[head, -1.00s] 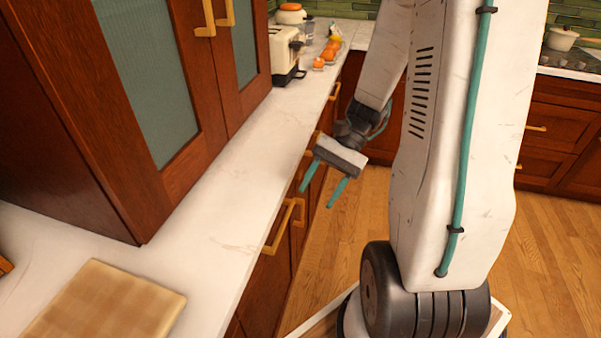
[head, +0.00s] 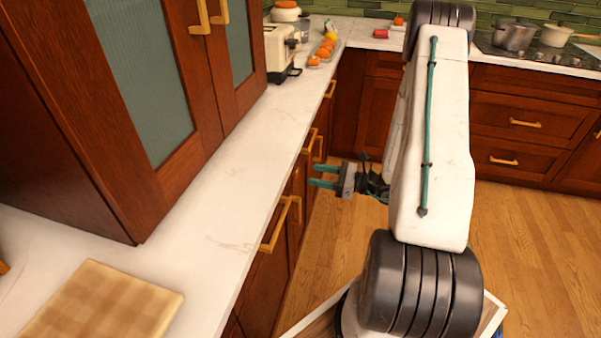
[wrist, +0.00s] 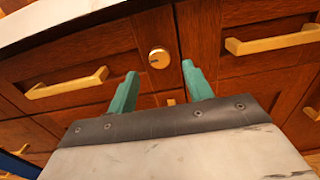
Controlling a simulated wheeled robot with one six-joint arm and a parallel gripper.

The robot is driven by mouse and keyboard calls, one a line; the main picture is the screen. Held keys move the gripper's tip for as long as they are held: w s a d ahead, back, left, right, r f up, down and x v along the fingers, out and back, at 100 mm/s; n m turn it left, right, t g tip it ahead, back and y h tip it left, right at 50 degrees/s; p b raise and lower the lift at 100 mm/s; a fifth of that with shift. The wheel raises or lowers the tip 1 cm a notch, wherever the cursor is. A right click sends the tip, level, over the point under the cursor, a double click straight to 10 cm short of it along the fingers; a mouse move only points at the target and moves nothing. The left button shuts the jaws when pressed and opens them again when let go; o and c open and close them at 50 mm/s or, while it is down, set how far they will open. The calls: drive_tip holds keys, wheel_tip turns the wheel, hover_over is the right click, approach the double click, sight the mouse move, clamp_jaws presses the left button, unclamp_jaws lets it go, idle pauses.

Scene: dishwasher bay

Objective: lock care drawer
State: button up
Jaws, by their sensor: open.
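The care drawer's lock shows in the wrist view as a round brass cylinder (wrist: 159,58) with a dark slot, on a narrow wooden panel between two drawer fronts. The left drawer front has a brass bar handle (wrist: 66,84), and the right one has another (wrist: 272,40). I cannot tell which of them is the care drawer. My gripper (head: 322,176) is open and empty, its teal fingers pointing left at the cabinet fronts under the counter. In the wrist view the gripper (wrist: 160,92) has its fingertips apart, just below the lock on either side, not visibly touching it.
The white counter (head: 215,215) runs along the left, with a checked board (head: 105,305) at its near end and a toaster (head: 280,50) farther back. Brass handles (head: 281,225) stick out from the cabinet fronts. Wooden floor (head: 520,250) is free on the right.

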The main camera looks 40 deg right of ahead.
sight(298, 172)
drive_tip(key=x, duration=0.6)
drive_tip(key=shift+a, duration=0.1)
clamp_jaws()
